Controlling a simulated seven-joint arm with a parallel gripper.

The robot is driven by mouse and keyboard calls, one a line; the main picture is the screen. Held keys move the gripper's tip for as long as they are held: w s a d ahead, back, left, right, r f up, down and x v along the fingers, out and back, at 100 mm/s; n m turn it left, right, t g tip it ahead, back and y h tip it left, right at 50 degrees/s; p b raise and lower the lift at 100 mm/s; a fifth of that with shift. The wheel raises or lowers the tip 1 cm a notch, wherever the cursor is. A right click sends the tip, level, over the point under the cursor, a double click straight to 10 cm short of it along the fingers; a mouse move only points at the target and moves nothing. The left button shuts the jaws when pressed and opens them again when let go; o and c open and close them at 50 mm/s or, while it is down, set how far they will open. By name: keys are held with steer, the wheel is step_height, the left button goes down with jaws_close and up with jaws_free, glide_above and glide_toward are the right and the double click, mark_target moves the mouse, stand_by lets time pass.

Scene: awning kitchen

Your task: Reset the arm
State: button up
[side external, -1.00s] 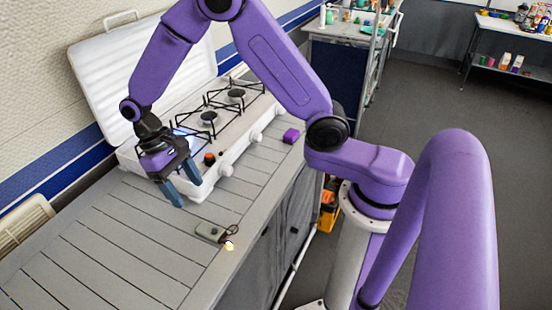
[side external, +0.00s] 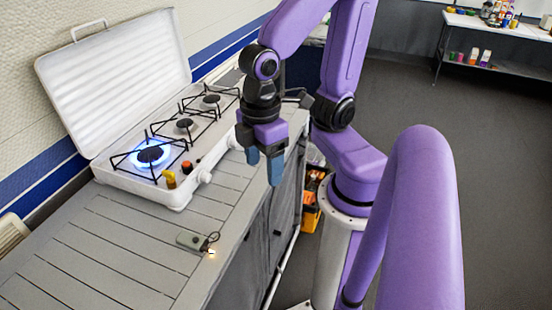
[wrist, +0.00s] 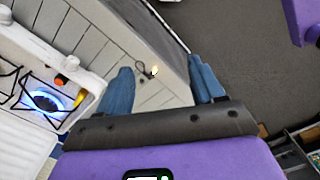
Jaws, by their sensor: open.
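My gripper (side external: 264,164) is open and empty, with its blue fingers pointing down above the counter's front edge, right of the white gas stove (side external: 176,194). In the wrist view the two blue fingers of my gripper (wrist: 164,88) stand apart, with counter and floor between and beyond them. The purple arm is folded back near its own base.
The stove's lid (side external: 120,75) is open, and a blue flame (side external: 150,155) burns on the near burner. A small grey device with a lit bulb (side external: 193,241) lies near the counter's front edge. The grey slatted counter (side external: 110,262) is mostly clear. A shelf table (side external: 490,28) stands far right.

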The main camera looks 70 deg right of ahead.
steer(key=shift+s+d+r+n, duration=0.1)
steer(key=shift+s+d+n, duration=0.25)
steer(key=shift+s, duration=0.2)
steer(key=shift+s+d+n, duration=0.25)
steer(key=shift+s+d, duration=0.05)
steer(key=shift+s, duration=0.2)
steer(key=shift+c, duration=0.3)
stand_by(1.2)
